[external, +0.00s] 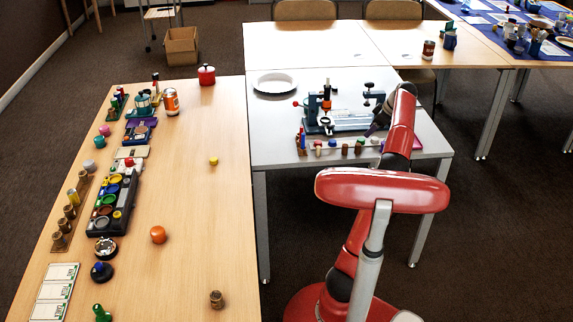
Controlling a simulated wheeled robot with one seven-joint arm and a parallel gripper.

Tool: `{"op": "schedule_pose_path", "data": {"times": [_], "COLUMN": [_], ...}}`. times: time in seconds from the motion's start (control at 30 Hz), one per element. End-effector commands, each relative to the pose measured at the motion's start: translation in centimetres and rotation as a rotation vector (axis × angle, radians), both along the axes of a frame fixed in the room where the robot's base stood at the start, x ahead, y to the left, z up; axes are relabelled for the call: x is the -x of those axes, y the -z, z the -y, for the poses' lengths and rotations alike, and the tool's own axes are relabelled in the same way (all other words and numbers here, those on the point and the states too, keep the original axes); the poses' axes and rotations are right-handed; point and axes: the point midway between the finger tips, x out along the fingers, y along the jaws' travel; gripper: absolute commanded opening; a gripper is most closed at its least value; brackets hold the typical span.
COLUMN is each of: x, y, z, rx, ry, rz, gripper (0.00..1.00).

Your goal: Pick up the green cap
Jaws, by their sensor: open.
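Several small green things show, and I cannot tell for certain which is the green cap. A small teal-green round piece (99,142) lies on the left wooden table. A green knobbed piece (103,313) stands at that table's near edge, partly cut off by the frame. My gripper (372,130) is over the right part of the grey table, low behind its row of small coloured pegs (332,147). The red forearm partly hides it. It is open, and nothing is visible between its fingers. It is well apart from both green pieces.
The wooden table (205,255) holds a dark tray (125,211) of coloured cups, an orange ball (158,234), a small brown jar (217,299) and a red pot (206,75). A white plate (274,83) and a bench device (327,100) stand on the grey table.

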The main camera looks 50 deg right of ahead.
Motion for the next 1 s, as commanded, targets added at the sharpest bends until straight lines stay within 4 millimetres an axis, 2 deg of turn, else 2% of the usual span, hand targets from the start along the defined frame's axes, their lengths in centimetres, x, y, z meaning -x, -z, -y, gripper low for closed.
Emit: {"op": "schedule_pose_path", "data": {"times": [0.33,0.67,1.0], "x": [-2.0,-2.4,-2.4], "y": [4.5,5.0,5.0], "z": [-0.6,-0.6,-0.6], "rx": [-0.002,0.000,0.000], "ry": [0.001,0.002,0.002], "rz": [-0.001,-0.002,-0.002], "gripper": [0.53,0.53,0.08]}}
